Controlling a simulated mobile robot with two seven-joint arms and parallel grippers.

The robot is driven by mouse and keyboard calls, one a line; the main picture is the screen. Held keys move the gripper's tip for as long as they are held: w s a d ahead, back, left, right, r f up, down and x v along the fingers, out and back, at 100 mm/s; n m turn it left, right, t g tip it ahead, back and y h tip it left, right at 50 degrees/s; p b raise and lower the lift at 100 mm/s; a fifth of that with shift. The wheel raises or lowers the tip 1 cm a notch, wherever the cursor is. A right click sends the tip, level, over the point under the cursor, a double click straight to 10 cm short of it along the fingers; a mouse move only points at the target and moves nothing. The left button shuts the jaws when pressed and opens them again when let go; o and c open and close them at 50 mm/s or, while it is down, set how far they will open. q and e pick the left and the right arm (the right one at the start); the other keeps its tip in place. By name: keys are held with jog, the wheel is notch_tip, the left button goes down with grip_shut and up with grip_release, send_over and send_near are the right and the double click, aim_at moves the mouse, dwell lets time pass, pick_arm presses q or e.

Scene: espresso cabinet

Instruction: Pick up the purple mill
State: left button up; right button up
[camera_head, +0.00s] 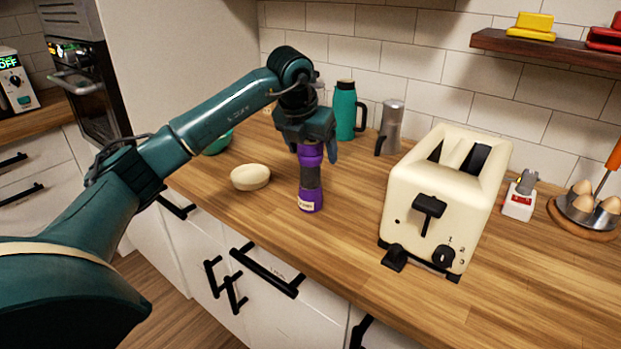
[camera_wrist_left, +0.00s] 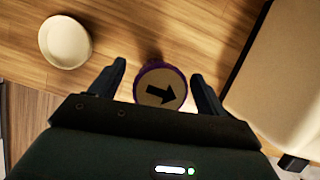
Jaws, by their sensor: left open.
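The purple mill (camera_head: 310,180) stands upright on the wooden counter, purple at top and bottom with a dark grey middle and a small label near its base. My left gripper (camera_head: 316,154) is directly above it, pointing down, with its fingers around the mill's upper part. In the left wrist view the mill's round top (camera_wrist_left: 161,88), marked with a black arrow, lies between the two open fingers of the left gripper (camera_wrist_left: 160,88). A gap shows on each side of the top, slightly wider on the left. The right gripper is not in view.
A cream toaster (camera_head: 447,200) stands right of the mill. A cream round dish (camera_head: 250,177) lies left of it. A teal jug (camera_head: 345,112) and a grey moka pot (camera_head: 391,127) stand behind. The counter in front of the mill is clear.

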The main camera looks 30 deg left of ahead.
pick_arm(q)
jog(key=shift+w+f, duration=0.15)
jog(key=shift+f, duration=0.2)
jog(key=shift+c, duration=0.4)
jog(key=shift+r, duration=0.15)
grip_shut()
